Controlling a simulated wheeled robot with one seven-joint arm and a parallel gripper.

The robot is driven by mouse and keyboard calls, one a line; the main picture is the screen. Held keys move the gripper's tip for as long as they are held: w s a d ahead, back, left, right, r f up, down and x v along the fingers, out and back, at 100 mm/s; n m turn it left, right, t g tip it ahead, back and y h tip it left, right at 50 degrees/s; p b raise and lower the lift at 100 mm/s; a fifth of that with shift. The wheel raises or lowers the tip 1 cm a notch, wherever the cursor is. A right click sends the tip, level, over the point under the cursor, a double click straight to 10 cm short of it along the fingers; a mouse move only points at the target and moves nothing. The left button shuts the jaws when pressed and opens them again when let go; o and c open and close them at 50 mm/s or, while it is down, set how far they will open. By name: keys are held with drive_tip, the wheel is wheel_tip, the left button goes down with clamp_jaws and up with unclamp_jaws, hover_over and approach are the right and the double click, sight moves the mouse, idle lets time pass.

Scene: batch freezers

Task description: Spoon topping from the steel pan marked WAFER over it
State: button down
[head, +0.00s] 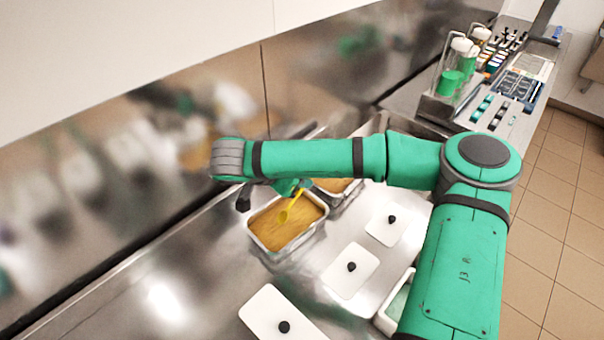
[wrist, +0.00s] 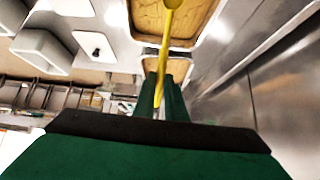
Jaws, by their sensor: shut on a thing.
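My gripper (head: 297,187) is shut on a yellow spoon (head: 285,214). The spoon slants down, its bowl end over a steel pan (head: 272,250) filled with tan topping (head: 290,232). I cannot tell whether the bowl touches the topping or carries any. In the wrist view the spoon (wrist: 165,45) runs up from between my green fingers (wrist: 160,92) across a pan of tan topping (wrist: 150,20). A second steel pan (head: 345,200) with tan contents stands just behind, partly hidden by my arm. No WAFER marking is readable.
White lids with black knobs (head: 340,280) (head: 380,235) (head: 262,310) lie along the counter in front. A white tub (head: 385,318) is partly hidden by my arm. The steel counter at left (head: 150,285) is clear beside the back wall.

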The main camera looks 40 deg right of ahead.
sight(293, 201)
drive_tip(key=shift+a+f, duration=0.25)
drive_tip(key=shift+f, duration=0.45)
drive_tip(key=shift+a+f, duration=0.2)
drive_tip(key=shift+f, duration=0.5)
drive_tip(key=shift+a, duration=2.25)
drive_tip(key=shift+d+f+y, duration=1)
drive_tip(key=shift+d+y, duration=0.2)
drive_tip(key=shift+y, duration=0.2)
drive_tip(key=shift+w+d+r, duration=0.1)
drive_tip(key=shift+d+r, duration=0.1)
drive_tip(key=shift+r, duration=0.55)
drive_tip(key=shift+w+d+r, duration=0.1)
drive_tip(key=shift+d+r, duration=0.1)
drive_tip(key=shift+r, duration=0.55)
drive_tip(key=shift+s+d+r, duration=0.15)
drive_tip(key=shift+r, duration=0.35)
drive_tip(key=shift+s+d+r, duration=0.1)
drive_tip(key=shift+d+r, duration=0.05)
drive_tip(key=shift+r, duration=0.3)
drive_tip(key=shift+w+d+r+y, duration=0.1)
drive_tip(key=shift+d+r+y, duration=0.05)
drive_tip(key=shift+d+y, duration=0.75)
drive_tip(key=shift+d+r+y, duration=0.1)
drive_tip(key=shift+d+y, duration=0.65)
drive_tip(key=shift+y, duration=0.25)
drive_tip(key=shift+d, duration=0.1)
